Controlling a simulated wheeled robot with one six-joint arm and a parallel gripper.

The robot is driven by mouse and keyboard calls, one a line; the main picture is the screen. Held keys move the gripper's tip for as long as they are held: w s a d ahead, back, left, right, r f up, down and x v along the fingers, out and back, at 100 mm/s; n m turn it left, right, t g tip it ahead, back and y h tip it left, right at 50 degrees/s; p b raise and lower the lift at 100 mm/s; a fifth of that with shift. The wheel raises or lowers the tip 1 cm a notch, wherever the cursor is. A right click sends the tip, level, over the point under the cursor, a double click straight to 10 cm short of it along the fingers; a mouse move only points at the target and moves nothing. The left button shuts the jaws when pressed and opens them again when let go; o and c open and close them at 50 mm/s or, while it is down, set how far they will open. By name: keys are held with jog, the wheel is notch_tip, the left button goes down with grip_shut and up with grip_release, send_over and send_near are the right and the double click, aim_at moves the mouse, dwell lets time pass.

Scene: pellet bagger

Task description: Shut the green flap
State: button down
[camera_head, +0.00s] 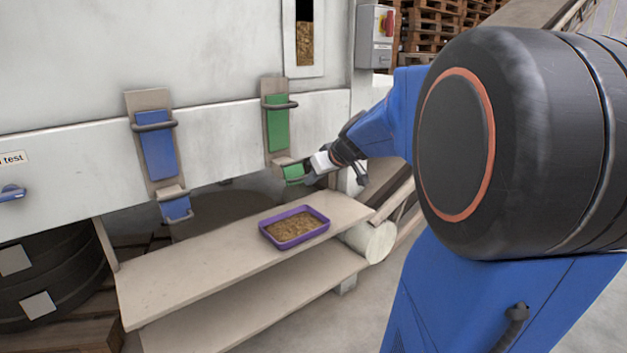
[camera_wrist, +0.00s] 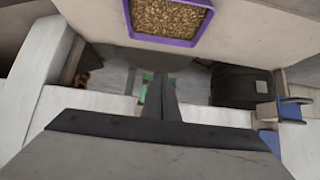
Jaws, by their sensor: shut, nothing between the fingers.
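The green flap (camera_head: 278,128) is an upright green plate in a beige frame on the pale machine wall, with a dark bar handle across its top. A smaller green piece (camera_head: 293,173) shows below it, under a beige block. My gripper (camera_head: 308,174) is at the right of this lower green piece, very close to it; I cannot tell whether they touch. In the wrist view my gripper (camera_wrist: 160,97) is shut and empty, its dark fingers together. A bit of green (camera_wrist: 145,86) shows behind the fingertips and is mostly hidden by them.
A similar blue flap (camera_head: 157,152) with a blue lower piece (camera_head: 176,208) is to the left. A purple tray of pellets (camera_head: 269,237) stands on the beige bench (camera_head: 170,285) below; it also shows in the wrist view (camera_wrist: 166,42). A grey switch box (camera_head: 373,50) is above right.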

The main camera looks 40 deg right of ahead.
jog(key=s+r, duration=0.2)
jog(key=s, duration=0.8)
jog(key=w+r+g, duration=0.7)
jog(key=w+r, duration=0.5)
jog(key=r, duration=0.2)
send_near(298, 173)
notch_tip(298, 173, down, 6)
jog(key=s+a, duration=0.1)
jog(key=s, duration=0.1)
jog(key=shift+s+a, duration=0.15)
jog(key=shift+s, duration=0.15)
